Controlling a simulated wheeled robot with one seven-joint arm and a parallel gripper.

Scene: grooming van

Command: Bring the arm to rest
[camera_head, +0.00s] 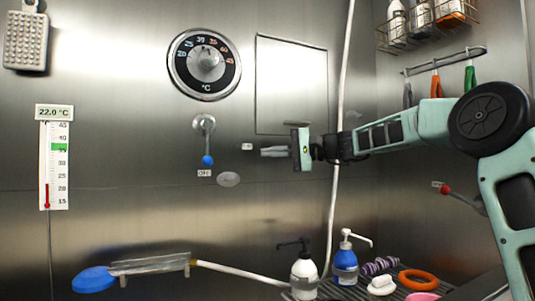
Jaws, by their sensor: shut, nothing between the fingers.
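My arm reaches in from the right, raised in front of the steel wall. My gripper (273,152) is at its left end, shut and empty, pointing left. It shows in front of the lower edge of a square wall panel (291,85). A blue-knobbed lever (206,142) hangs on the wall to its left, apart from it. I cannot tell how far the fingertips are from the wall.
A round temperature dial (204,64) and a thermometer (54,160) are on the wall at left. Below stand a white bottle (304,276) and a blue bottle (345,266) beside an orange ring (418,280). A pale hose (339,120) runs down behind my arm.

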